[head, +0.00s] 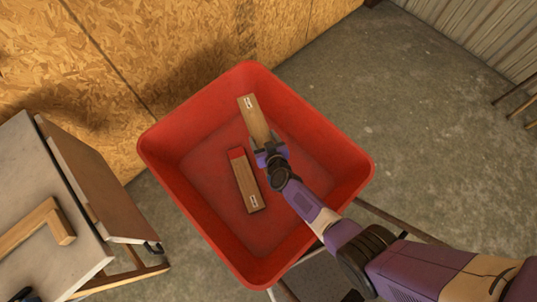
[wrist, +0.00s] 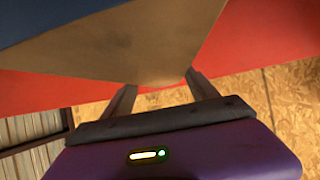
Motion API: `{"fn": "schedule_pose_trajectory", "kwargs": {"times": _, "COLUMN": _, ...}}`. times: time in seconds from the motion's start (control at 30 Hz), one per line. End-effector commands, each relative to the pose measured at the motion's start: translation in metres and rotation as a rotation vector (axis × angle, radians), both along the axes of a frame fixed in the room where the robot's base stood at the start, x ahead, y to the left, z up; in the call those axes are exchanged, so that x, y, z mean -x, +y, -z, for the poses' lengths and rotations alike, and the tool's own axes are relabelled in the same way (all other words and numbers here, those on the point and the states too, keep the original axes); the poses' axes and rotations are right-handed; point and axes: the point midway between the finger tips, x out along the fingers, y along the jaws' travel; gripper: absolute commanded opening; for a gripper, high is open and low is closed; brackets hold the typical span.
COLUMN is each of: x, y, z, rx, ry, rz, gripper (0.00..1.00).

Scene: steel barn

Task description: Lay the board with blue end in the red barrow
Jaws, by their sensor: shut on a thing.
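The red barrow (head: 192,215) fills the middle of the head view. My gripper (head: 268,150) is over its inside, shut on a wooden board (head: 254,115) with a small white label near its far end. The wrist view shows the board (wrist: 150,50) close up between the fingers (wrist: 161,90), with a blue part (wrist: 45,18) at the upper left. In the head view the blue end is mostly hidden by my gripper. I cannot tell whether the board touches the barrow.
A second board (head: 246,185) with a red end lies in the barrow, just left of my gripper. A table (head: 85,225) with a wooden angled piece (head: 60,225) on it stands at the left. A chipboard wall (head: 150,50) is behind.

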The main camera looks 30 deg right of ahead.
Motion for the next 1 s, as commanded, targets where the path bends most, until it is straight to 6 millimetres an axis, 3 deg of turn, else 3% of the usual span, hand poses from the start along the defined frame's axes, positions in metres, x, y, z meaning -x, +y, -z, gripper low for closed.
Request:
{"fn": "schedule_pose_trajectory", "kwargs": {"times": 0.8, "x": -0.001, "y": -0.002, "z": 0.128, "rx": 0.012, "ry": -0.002, "rz": -0.002, "gripper": 0.00}}
{"fn": "schedule_pose_trajectory", "kwargs": {"times": 1.0, "x": -0.001, "y": -0.001, "z": 0.151, "rx": 0.012, "ry": -0.002, "rz": -0.002, "gripper": 0.00}}
